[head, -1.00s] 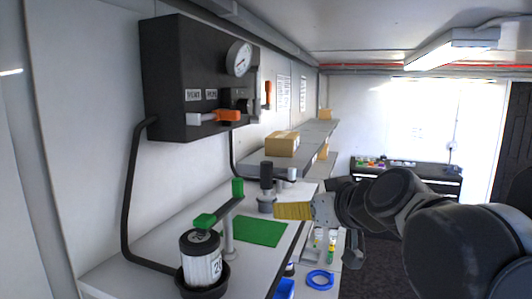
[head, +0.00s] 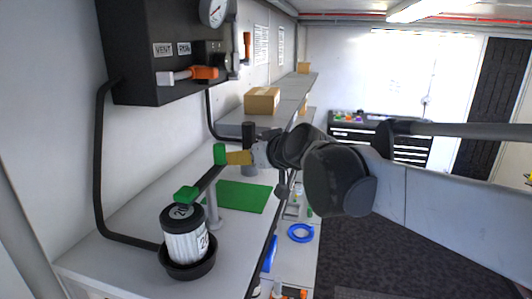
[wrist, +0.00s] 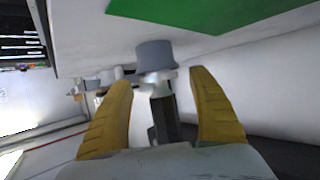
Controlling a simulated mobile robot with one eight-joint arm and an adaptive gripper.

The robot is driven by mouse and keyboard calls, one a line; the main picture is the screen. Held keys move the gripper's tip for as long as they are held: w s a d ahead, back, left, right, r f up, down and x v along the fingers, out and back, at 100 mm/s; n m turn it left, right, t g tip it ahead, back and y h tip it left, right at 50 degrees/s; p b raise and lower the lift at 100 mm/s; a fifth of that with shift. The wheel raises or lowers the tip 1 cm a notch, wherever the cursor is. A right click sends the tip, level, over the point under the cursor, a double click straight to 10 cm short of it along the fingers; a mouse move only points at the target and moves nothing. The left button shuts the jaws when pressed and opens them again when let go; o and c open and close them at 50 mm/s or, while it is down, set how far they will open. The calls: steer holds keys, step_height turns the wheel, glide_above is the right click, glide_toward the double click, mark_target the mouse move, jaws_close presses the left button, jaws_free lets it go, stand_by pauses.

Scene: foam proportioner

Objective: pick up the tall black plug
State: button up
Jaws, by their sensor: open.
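The tall black plug (head: 249,132) stands upright in a grey round base on the bench, its lower part hidden behind my gripper in the head view. In the wrist view, which is upside down, the dark plug (wrist: 165,116) shows between my two yellow fingers, with a pale collar and the grey base (wrist: 155,55) beyond the tips. My gripper (head: 233,158) is open and level beside the plug, and the fingers (wrist: 161,80) lie one on each side of it in the picture. No contact is visible; the depth of the plug between the fingers cannot be told.
A green mat (head: 243,197) lies on the bench. A grey post with a dark, green-ended lever (head: 210,179) stands in front, beside a white canister (head: 186,243) in a black bowl. A black gauge box (head: 150,50) hangs above. A cardboard box (head: 262,100) sits on the shelf behind.

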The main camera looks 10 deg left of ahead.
steer(key=shift+w+a+f, duration=0.1)
steer(key=shift+s+d+r, duration=0.2)
steer(key=shift+s, duration=0.15)
steer(key=shift+c, duration=1.3)
steer(key=shift+w, duration=0.1)
steer(key=c, duration=1.1)
steer(key=shift+r, duration=0.1)
